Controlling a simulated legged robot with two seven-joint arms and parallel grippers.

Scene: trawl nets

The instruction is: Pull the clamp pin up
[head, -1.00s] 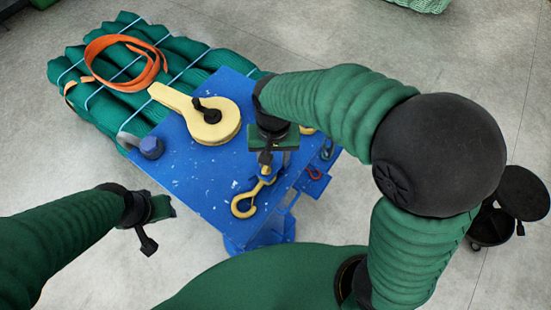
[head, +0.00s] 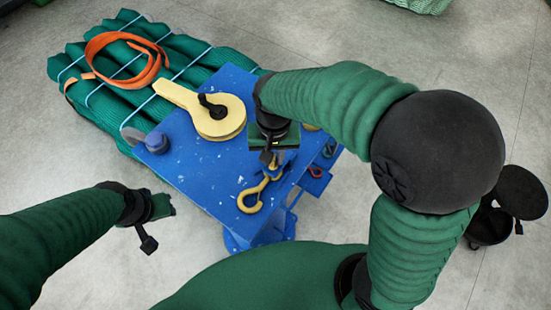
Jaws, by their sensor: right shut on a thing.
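My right gripper (head: 272,158) points down over the right part of the blue bench (head: 195,165). It is shut on what looks like the clamp pin, which the jaws and wrist almost fully hide. A small pale and grey part shows just below the jaws, but I cannot make out its shape or height. My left gripper (head: 158,225) is empty, out over the floor left of the bench; I cannot tell how far its jaws are apart.
A yellow pulley block (head: 228,127) and a yellow hook (head: 249,203) lie on the bench. A blue knob (head: 157,142) sits at its left edge. Behind are a strapped green net bundle (head: 200,60) and an orange strap (head: 96,47). Small shackles (head: 315,172) are at the right.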

